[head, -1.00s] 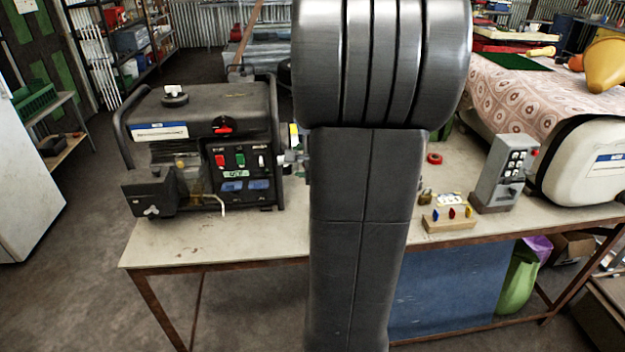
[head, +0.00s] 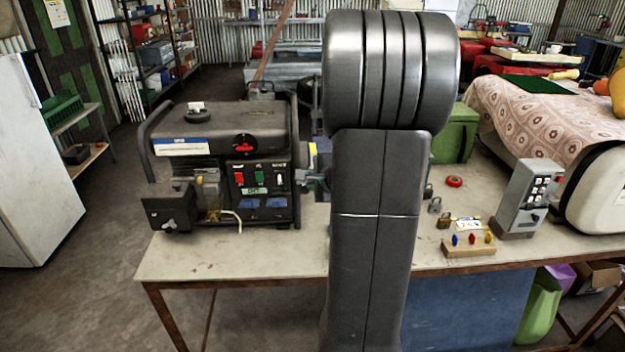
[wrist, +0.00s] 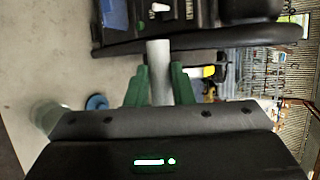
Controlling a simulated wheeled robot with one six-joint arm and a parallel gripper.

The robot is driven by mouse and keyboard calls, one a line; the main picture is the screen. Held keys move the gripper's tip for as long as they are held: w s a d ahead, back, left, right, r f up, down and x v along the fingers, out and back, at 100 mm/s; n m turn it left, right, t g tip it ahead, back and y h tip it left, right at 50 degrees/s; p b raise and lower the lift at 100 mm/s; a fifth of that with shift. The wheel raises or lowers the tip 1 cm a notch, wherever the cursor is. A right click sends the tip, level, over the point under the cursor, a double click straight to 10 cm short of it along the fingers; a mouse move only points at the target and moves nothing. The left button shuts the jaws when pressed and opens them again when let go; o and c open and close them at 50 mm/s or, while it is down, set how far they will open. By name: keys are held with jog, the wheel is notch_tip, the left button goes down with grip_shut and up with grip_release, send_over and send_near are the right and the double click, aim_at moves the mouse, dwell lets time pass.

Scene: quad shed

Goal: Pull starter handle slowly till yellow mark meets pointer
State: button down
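The black generator (head: 225,150) stands on the bench at left in the head view, its switch panel facing me. In the wrist view its dark body (wrist: 200,20) fills the top. A pale grey cylinder (wrist: 158,55), seemingly the starter handle, sits between the green fingers of my gripper (wrist: 158,80), which appear to touch it on both sides. In the head view my gripper (head: 312,178) is at the generator's right side, partly hidden by my arm. A small yellow patch (wrist: 208,71) shows beside the right finger; I cannot tell whether it is the mark. No pointer or cord is clear.
The bench (head: 240,262) is bare in front of the generator. Padlocks (head: 444,221), a wooden block with coloured pegs (head: 468,248), a red ring (head: 454,181) and a grey control box (head: 524,200) stand to the right. A blue disc (wrist: 97,102) shows in the wrist view.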

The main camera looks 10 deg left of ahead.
jog(key=shift+s, duration=0.15)
jog(key=s+d+r, duration=0.2)
jog(key=s, duration=0.4)
jog(key=shift+s+r, duration=0.25)
dwell(1.6)
jog(key=shift+s+d+r, duration=0.1)
jog(key=shift+s, duration=0.25)
jog(key=shift+w, duration=0.1)
dwell(0.4)
jog(key=shift+w+a+f+b, duration=0.35)
jog(key=shift+w+f, duration=0.1)
jog(key=shift+w, duration=0.7)
jog(key=shift+w+a+f+b, duration=0.3)
jog(key=shift+w+f, duration=0.1)
jog(key=shift+w, duration=0.75)
jog(key=shift+w+a+f+b, duration=0.35)
jog(key=shift+w+f, duration=0.1)
jog(key=shift+w, duration=0.7)
jog(key=c, duration=1.2)
grip_release()
jog(key=shift+s+r, duration=0.1)
